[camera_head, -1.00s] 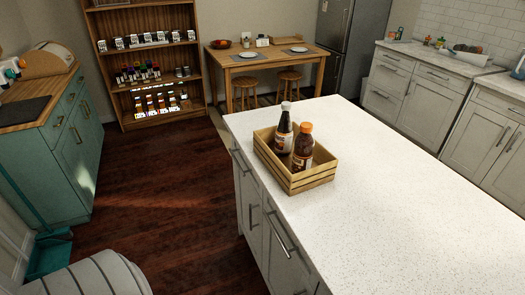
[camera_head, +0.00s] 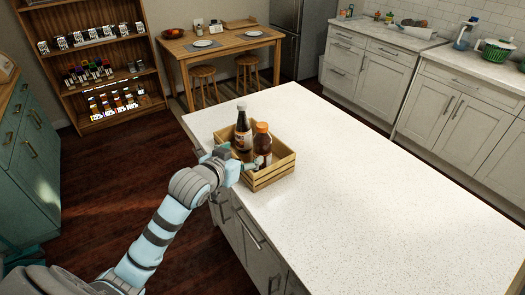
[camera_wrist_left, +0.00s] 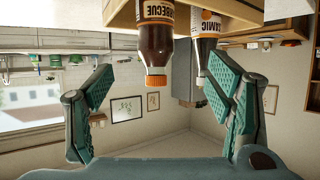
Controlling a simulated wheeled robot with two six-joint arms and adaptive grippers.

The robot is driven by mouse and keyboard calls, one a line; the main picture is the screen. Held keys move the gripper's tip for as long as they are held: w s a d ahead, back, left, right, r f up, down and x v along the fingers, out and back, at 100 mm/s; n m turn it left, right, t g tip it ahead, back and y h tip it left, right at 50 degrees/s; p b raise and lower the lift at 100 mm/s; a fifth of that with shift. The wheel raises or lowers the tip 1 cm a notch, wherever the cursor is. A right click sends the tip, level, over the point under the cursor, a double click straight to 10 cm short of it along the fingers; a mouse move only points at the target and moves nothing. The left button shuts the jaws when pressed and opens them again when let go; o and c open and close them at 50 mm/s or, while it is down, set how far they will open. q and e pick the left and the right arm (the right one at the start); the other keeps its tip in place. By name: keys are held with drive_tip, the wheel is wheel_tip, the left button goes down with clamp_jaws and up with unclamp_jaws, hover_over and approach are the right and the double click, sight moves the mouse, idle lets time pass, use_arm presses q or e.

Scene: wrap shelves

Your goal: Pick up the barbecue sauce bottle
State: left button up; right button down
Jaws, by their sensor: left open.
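The barbecue sauce bottle (camera_head: 262,150), brown with an orange cap, stands upright in a wooden crate (camera_head: 272,179) on the white counter. A dark balsamic bottle (camera_head: 243,133) stands beside it in the crate. My left gripper (camera_head: 240,163) is at the crate's near left side, close to the bottles. In the left wrist view, which is upside down, the left gripper (camera_wrist_left: 161,80) is open and its teal fingers are spread wide. The barbecue bottle (camera_wrist_left: 155,45) and the balsamic bottle (camera_wrist_left: 205,50) appear between them, neither gripped. My right gripper is not in view.
The white counter (camera_head: 370,200) is clear to the right of the crate. The crate's slatted walls surround the lower parts of the bottles. A shelf (camera_head: 95,70) and a wooden table (camera_head: 220,48) with stools stand farther back.

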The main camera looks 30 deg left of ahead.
sight(263, 144)
use_arm(q)
drive_tip(key=x, duration=0.4)
drive_tip(key=b+x, duration=0.1)
drive_tip(key=x, duration=0.9)
drive_tip(key=shift+w+d+r+b, duration=0.1)
drive_tip(key=shift+w+d+b, duration=0.05)
drive_tip(key=shift+d+b, duration=0.2)
drive_tip(key=shift+r, duration=0.1)
drive_tip(key=c, duration=1.7)
